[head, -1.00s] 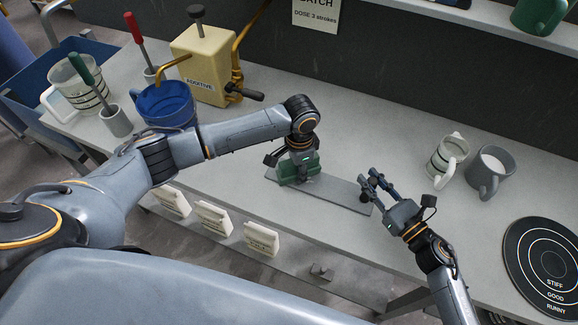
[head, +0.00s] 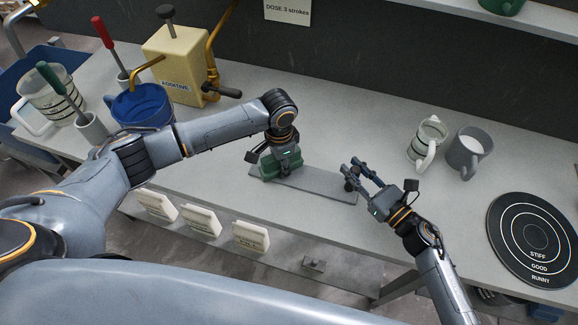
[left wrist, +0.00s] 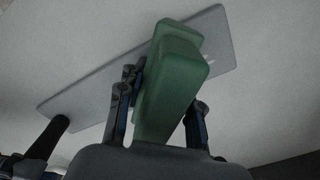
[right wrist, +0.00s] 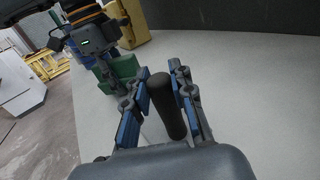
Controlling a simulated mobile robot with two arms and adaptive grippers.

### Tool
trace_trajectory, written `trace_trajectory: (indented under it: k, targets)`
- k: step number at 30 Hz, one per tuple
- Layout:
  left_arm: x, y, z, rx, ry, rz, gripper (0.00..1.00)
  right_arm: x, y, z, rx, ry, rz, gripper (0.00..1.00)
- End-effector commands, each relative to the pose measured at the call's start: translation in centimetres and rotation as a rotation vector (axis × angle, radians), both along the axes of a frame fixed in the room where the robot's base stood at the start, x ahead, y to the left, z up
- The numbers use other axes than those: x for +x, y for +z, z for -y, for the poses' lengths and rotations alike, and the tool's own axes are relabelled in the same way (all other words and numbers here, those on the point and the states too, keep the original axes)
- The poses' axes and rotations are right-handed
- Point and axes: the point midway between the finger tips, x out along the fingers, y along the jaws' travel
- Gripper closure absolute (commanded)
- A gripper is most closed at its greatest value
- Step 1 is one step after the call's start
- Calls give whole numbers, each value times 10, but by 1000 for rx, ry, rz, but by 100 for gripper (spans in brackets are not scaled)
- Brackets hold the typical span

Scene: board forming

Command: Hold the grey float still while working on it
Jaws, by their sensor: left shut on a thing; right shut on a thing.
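The grey float is a long flat plate (head: 318,184) lying on the bench, with a green block (head: 269,168) at its left end and a dark upright grip (head: 350,185) at its right end. My left gripper (head: 284,166) is shut on the green block from above. In the left wrist view the block (left wrist: 172,85) sits between the fingers, with the plate (left wrist: 85,107) below. My right gripper (head: 352,172) is shut on the dark grip. In the right wrist view this grip (right wrist: 167,105) stands between the fingers. The plate's underside is hidden.
Two mugs, one striped (head: 426,142) and one grey (head: 468,152), stand right of the float. A ringed round mat (head: 535,238) lies further right. A blue jug (head: 140,108) and a cream additive dispenser (head: 178,62) stand at the left. Bare bench lies behind the float.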

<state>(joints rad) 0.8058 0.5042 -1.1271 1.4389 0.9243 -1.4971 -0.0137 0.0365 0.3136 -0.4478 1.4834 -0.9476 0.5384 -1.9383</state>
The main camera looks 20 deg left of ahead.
Motion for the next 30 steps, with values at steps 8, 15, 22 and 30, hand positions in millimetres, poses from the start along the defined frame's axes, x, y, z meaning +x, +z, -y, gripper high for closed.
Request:
trace_trajectory:
  k: [8, 15, 22, 30]
  targets:
    - [1, -1, -27, 4, 3, -1, 96, -3, -8, 1, -9, 0, -11, 100]
    - [1, -1, -49, 4, 3, -1, 96, -3, -8, 1, -9, 0, -11, 100]
    - [2, -1, -70, 3, 3, -1, 96, -3, -8, 1, -9, 0, -11, 100]
    - [8, -2, -53, -1, -2, -2, 96, -3, -8, 1, -10, 0, -10, 100]
